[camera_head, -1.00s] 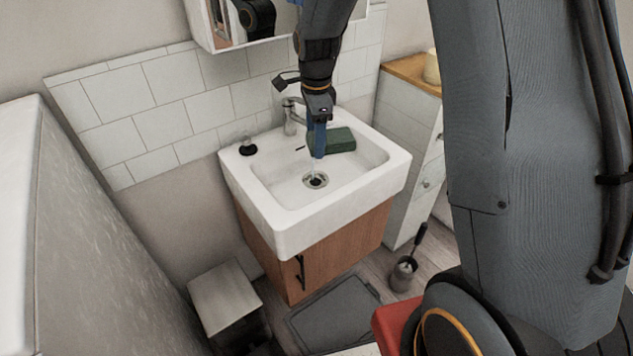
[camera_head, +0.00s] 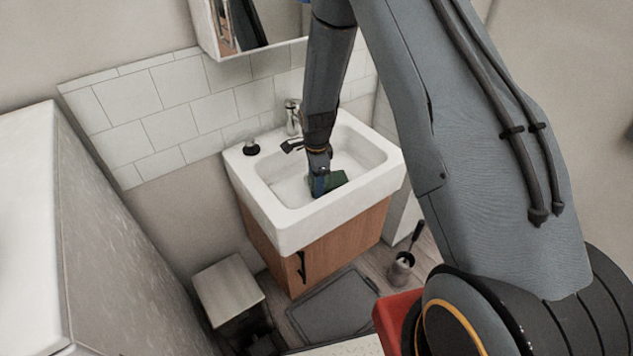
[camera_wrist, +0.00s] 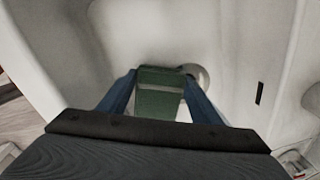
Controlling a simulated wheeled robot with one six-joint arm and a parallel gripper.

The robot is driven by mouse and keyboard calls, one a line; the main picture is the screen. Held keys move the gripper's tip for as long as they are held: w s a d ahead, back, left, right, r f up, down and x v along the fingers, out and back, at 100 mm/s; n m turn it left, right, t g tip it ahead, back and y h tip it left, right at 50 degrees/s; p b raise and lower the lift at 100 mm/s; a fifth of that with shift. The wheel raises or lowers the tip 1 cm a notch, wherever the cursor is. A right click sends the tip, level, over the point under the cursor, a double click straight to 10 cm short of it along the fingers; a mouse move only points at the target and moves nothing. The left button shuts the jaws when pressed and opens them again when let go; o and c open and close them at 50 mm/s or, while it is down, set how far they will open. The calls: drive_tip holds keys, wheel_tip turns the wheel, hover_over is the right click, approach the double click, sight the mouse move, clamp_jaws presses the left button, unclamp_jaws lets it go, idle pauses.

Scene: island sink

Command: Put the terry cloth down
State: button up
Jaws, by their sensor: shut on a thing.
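The terry cloth (camera_head: 335,180) is a dark green folded block. It is low inside the white sink basin (camera_head: 290,190), near the front. My gripper (camera_head: 318,188) reaches down into the basin and is shut on the cloth. In the wrist view the green cloth (camera_wrist: 160,92) sits between my two blue fingers (camera_wrist: 155,98), with the white basin floor and the round drain (camera_wrist: 195,75) beyond it. I cannot tell whether the cloth touches the basin floor. My arm and fingers hide part of it in the head view.
A chrome faucet (camera_head: 292,117) stands at the back rim, with a small black-based item (camera_head: 251,147) at the rim's left. A wooden cabinet (camera_head: 330,240) is under the sink. A pedal bin (camera_head: 228,290) and toilet brush (camera_head: 402,265) stand on the floor. A mirror cabinet hangs above.

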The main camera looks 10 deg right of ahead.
drive_tip(key=shift+f, duration=0.4)
drive_tip(key=o, duration=1.4)
drive_tip(key=shift+r, duration=0.15)
wheel_tip(320, 180, up, 10)
drive_tip(key=b, duration=0.3)
drive_tip(key=s+d+r+n, duration=0.1)
drive_tip(key=s+r+n, duration=0.2)
drive_tip(key=s+n, duration=0.3)
drive_tip(key=s+d+r+n, duration=0.1)
drive_tip(key=s+r+n, duration=0.3)
drive_tip(key=s, duration=0.5)
drive_tip(key=s+d+r+n, duration=0.1)
drive_tip(key=s+r+n, duration=0.3)
drive_tip(key=s+n, duration=0.3)
drive_tip(key=shift+s+d+n+b, duration=0.3)
drive_tip(key=shift+s+d+n, duration=0.1)
drive_tip(key=shift+s, duration=0.05)
